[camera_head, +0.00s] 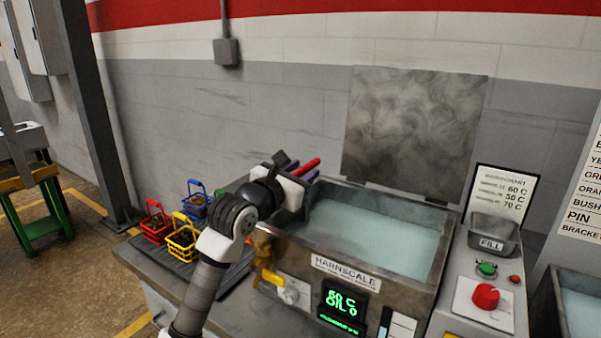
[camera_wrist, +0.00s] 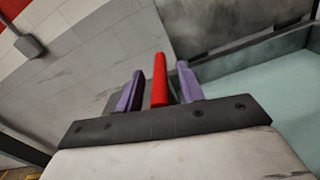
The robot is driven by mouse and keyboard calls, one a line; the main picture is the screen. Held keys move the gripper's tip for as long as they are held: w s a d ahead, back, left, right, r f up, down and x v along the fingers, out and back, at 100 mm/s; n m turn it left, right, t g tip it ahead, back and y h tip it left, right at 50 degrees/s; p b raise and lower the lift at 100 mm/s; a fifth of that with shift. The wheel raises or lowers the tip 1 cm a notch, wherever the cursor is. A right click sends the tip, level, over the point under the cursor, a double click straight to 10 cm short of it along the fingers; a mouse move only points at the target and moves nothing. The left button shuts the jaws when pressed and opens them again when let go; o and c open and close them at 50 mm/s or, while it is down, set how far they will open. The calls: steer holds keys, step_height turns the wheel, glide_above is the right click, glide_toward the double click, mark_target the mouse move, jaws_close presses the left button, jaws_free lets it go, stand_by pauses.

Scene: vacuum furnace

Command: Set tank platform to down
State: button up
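My gripper (camera_head: 301,170) is at the left back corner of the steel tank (camera_head: 347,265) labelled HARNSCALE. Its two purple fingers stand apart, one on each side of a red bar (camera_head: 306,167). In the wrist view the red bar (camera_wrist: 160,82) runs between the fingers (camera_wrist: 160,88), with a narrow gap on both sides. What the bar is fixed to is hidden behind my gripper. The tank is filled with pale water (camera_head: 365,235), and its grey lid (camera_head: 413,127) stands raised behind it. I cannot make out a platform under the water.
Small red (camera_head: 155,225), yellow (camera_head: 181,243) and blue (camera_head: 195,205) baskets stand on a dark tray left of my arm. A yellow-handled valve (camera_head: 272,278) and green display (camera_head: 343,302) are on the tank front. A red knob (camera_head: 486,296) is right.

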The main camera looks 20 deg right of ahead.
steer(key=b+v, duration=0.4)
steer(key=v, duration=0.9)
steer(key=shift+s+a, duration=0.25)
steer(key=shift+a, duration=0.05)
